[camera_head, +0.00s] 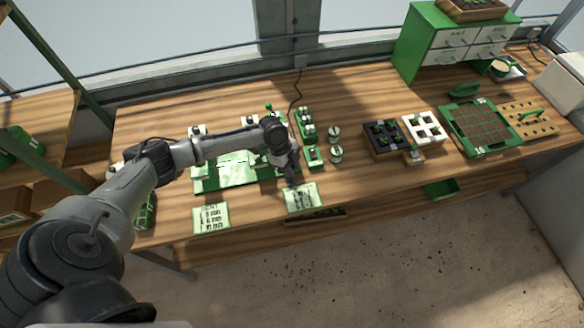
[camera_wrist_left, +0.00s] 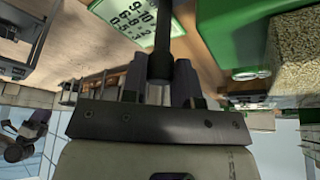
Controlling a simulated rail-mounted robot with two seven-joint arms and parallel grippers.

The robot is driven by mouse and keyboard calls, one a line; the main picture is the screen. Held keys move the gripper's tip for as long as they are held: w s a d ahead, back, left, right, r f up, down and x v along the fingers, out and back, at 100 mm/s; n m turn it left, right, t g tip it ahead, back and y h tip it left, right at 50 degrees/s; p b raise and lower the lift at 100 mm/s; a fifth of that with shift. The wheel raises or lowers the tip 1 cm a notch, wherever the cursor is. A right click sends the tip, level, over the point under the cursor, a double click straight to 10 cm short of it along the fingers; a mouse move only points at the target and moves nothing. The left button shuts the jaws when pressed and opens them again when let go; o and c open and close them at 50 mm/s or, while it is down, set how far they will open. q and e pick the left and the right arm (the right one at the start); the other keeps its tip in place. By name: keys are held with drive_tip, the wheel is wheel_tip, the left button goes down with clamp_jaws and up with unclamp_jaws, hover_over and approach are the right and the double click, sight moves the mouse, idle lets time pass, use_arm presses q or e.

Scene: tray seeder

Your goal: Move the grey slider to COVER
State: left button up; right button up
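My left gripper (camera_head: 292,176) is low over the front of the bench, just left of a small green control box (camera_head: 312,157) with a dark top. In the left wrist view its two grey fingers (camera_wrist_left: 160,82) stand apart on either side of a dark upright rod (camera_wrist_left: 160,45) with a pale foot. I cannot tell whether the fingers touch the rod, or what the rod belongs to. I cannot make out the grey slider or a COVER mark in either view. The green seeder bed (camera_head: 225,176) lies left of the gripper, partly behind my arm. My right gripper is not in view.
Printed cards lie at the front edge, one (camera_head: 301,198) near the gripper and one (camera_head: 211,217) further left. Small pots (camera_head: 335,154) stand right of the control box. Dark (camera_head: 383,138) and white (camera_head: 424,128) trays and a green gridded tray (camera_head: 484,127) lie further right.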

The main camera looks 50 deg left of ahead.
use_arm(q)
drive_tip(key=shift+o, duration=1.4)
drive_tip(key=shift+w+d, duration=0.15)
drive_tip(key=shift+w, duration=0.1)
drive_tip(key=shift+o, duration=0.6)
drive_tip(key=shift+s, duration=0.1)
drive_tip(key=shift+r, duration=0.1)
drive_tip(key=v, duration=1.3)
drive_tip(key=shift+a+r+b, duration=0.25)
drive_tip(key=shift+a+b, duration=0.05)
drive_tip(key=shift+b, duration=0.05)
